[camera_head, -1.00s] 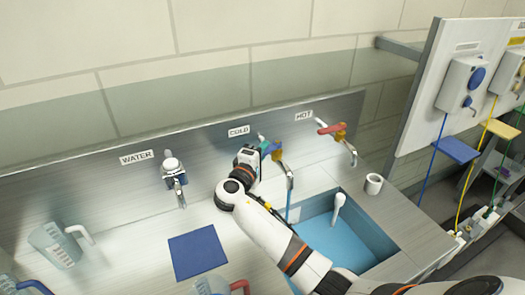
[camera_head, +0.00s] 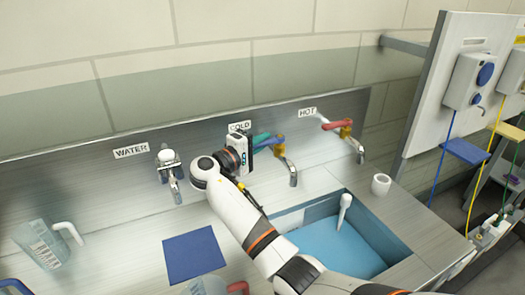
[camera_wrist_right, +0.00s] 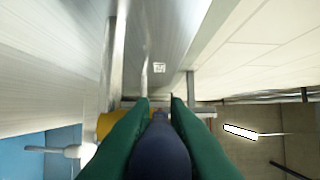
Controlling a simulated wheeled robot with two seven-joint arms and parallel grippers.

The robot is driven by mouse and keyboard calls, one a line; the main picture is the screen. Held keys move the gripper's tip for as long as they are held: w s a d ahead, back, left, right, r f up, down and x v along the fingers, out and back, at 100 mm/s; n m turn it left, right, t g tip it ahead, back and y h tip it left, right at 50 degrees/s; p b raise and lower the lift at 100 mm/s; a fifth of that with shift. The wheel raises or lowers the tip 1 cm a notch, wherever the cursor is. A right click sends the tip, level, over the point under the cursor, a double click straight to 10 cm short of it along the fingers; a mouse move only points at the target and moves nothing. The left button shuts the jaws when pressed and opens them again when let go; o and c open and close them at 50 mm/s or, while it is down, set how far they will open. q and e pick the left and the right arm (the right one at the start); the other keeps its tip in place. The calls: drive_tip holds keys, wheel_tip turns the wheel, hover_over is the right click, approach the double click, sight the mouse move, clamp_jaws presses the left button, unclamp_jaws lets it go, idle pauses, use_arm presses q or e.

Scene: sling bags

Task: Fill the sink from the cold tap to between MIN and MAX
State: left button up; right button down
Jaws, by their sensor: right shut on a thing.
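The cold tap (camera_head: 289,169) under the COLD label has a blue lever and a yellow-orange body. My right gripper (camera_head: 262,141) is shut on its lever. In the right wrist view, the green fingers (camera_wrist_right: 160,115) close around the dark blue lever (camera_wrist_right: 160,152), with the yellow tap body (camera_wrist_right: 106,122) beside them. The sink (camera_head: 380,236) holds blue water (camera_head: 335,246). No stream shows below the cold spout. A white upright piece (camera_head: 344,208) stands in the sink. No MIN or MAX marks are readable, and my arm hides part of the sink. My left gripper is out of view.
The red-handled hot tap (camera_head: 345,132) is to the right. The water tap (camera_head: 172,172) is to the left. A blue mat (camera_head: 194,255) and clear jugs (camera_head: 42,245) are on the left counter.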

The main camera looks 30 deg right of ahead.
drive_tip(key=c, duration=1.4)
unclamp_jaws()
